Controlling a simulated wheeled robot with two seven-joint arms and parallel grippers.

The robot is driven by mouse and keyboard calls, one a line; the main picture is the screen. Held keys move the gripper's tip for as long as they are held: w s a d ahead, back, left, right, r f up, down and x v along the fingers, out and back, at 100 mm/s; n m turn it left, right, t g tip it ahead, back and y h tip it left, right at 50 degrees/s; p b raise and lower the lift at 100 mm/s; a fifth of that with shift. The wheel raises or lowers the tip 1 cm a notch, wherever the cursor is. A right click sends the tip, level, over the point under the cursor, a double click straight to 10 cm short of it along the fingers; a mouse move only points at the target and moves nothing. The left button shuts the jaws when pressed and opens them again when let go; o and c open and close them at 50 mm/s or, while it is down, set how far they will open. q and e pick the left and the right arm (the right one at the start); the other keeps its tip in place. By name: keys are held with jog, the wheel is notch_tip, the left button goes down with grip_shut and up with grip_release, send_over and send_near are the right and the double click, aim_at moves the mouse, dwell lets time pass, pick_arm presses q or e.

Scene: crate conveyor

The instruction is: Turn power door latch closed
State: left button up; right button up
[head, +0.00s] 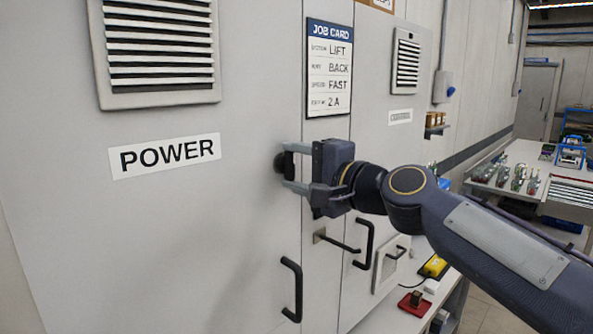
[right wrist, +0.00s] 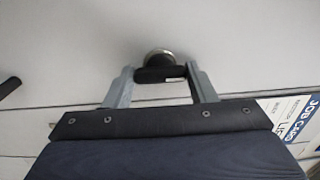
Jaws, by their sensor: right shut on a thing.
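The grey power door (head: 200,240) fills the left of the head view, with a POWER label (head: 165,156) and a vent above it. Its dark latch (head: 280,163) is near the door's right edge. In the right wrist view the latch (right wrist: 160,74) shows a black bar on a round metal base. My right gripper (head: 288,168) is shut on the latch, one finger on each side of its bar. The fingers partly hide the latch in the head view. The door appears flush with the panel beside it. My left gripper is in neither view.
A black door handle (head: 292,290) is below the latch. A job card (head: 329,68) hangs on the panel to the right. A second handle (head: 364,243) and a lever stick out below my right gripper. A bench with parts (head: 510,180) stands at the right.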

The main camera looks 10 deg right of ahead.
dwell(0.4)
jog(key=o, duration=1)
jog(key=b+v, duration=0.2)
jog(key=v, duration=0.5)
jog(key=shift+s+d, duration=0.2)
jog(key=shift+s, duration=0.15)
jog(key=shift+f, duration=0.1)
jog(key=s+d+f+n+g+h, duration=0.2)
jog(key=s+f, duration=0.5)
jog(key=f, duration=0.5)
jog(key=s+d+f+n+g+h, duration=0.1)
jog(key=s+f+n+g, duration=0.3)
jog(key=s+f, duration=0.4)
jog(key=s+d+f+n+g+h, duration=0.2)
jog(key=s+f, duration=0.6)
jog(key=f, duration=1)
jog(key=shift+d+n+g+h, duration=0.3)
jog(key=shift+n+g+h, duration=0.35)
jog(key=shift+n, duration=0.25)
